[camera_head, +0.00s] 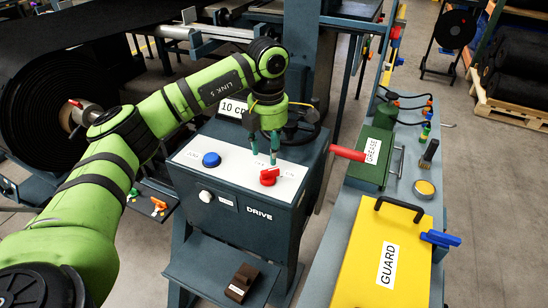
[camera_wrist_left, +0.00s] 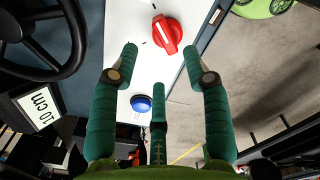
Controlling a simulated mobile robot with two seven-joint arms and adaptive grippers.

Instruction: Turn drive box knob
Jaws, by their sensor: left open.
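The drive box (camera_head: 262,226) is a dark cabinet with a white sloped top panel, in the middle of the head view. The red knob (camera_head: 269,176) sits on the right part of this panel. It also shows near the top of the left wrist view, as a red knob (camera_wrist_left: 167,34) with a raised bar. My left gripper (camera_head: 263,158) is above the panel, pointing down close behind the knob. In the left wrist view its green fingers (camera_wrist_left: 161,56) are spread and empty, with the knob beyond the tips and apart from them. My right gripper is in neither view.
A blue button (camera_head: 211,159) is on the panel's left, a white knob (camera_head: 206,196) on the box front. A dark handwheel (camera_head: 298,124) and a "10 cm" sign stand behind the gripper. A red handle (camera_head: 347,153) and yellow guard (camera_head: 385,250) are to the right.

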